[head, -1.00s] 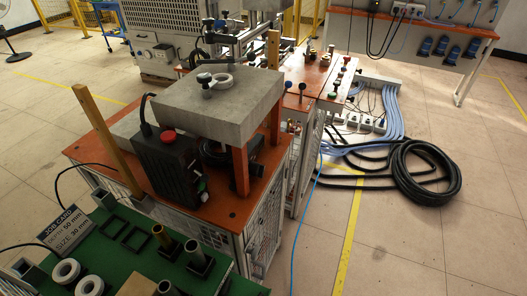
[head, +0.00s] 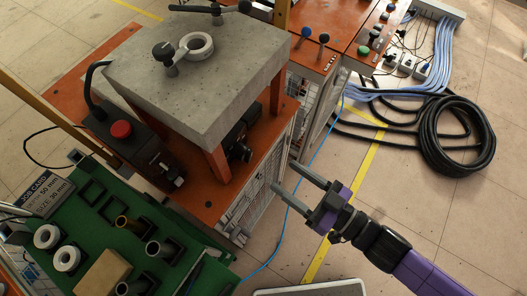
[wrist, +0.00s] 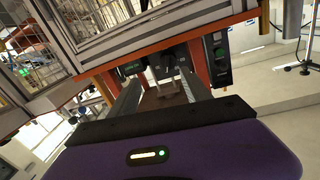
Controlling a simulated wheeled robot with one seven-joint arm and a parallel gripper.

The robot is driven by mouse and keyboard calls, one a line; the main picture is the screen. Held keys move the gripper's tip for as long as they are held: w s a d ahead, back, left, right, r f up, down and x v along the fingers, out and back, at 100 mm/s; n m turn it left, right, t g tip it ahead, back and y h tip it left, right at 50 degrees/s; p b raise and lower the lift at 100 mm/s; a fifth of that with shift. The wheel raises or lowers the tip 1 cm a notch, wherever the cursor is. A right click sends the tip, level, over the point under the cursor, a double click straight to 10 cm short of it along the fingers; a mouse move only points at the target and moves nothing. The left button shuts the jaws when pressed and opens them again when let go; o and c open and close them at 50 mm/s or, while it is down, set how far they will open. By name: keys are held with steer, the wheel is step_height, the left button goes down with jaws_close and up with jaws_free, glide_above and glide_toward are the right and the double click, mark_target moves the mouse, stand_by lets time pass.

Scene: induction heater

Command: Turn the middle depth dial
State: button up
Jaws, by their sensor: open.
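I cannot make out which part is the middle depth dial. A black knob-like part (head: 240,150) sits in shadow under the grey slab (head: 195,105), on the orange-topped bench (head: 228,190). A black knob (head: 163,52) stands on top of the slab beside a pale ring (head: 197,45). My gripper (head: 282,175) is open and empty, to the right of the bench, with its fingers pointing toward the bench's right side. In the wrist view my fingers (wrist: 160,84) spread ahead, with dark parts under an orange-edged bench top beyond them.
A black box with a red button (head: 121,129) stands left of the slab. Orange legs (head: 217,166) support the slab. A black hose coil (head: 457,128) and a blue cable lie on the floor at right.

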mark_target(250, 159)
steer(key=shift+g+y, duration=0.4)
steer(key=shift+y, duration=0.1)
steer(key=x, duration=0.3)
steer(key=p+x, duration=0.1)
steer(key=x, duration=0.6)
steer(key=shift+s+a+r, duration=0.1)
steer(key=shift+a, duration=0.5)
steer(key=shift+c, duration=0.3)
jaws_close()
steer(key=shift+n, duration=0.3)
steer(key=shift+n+p, duration=0.35)
steer(key=shift+n, duration=2.35)
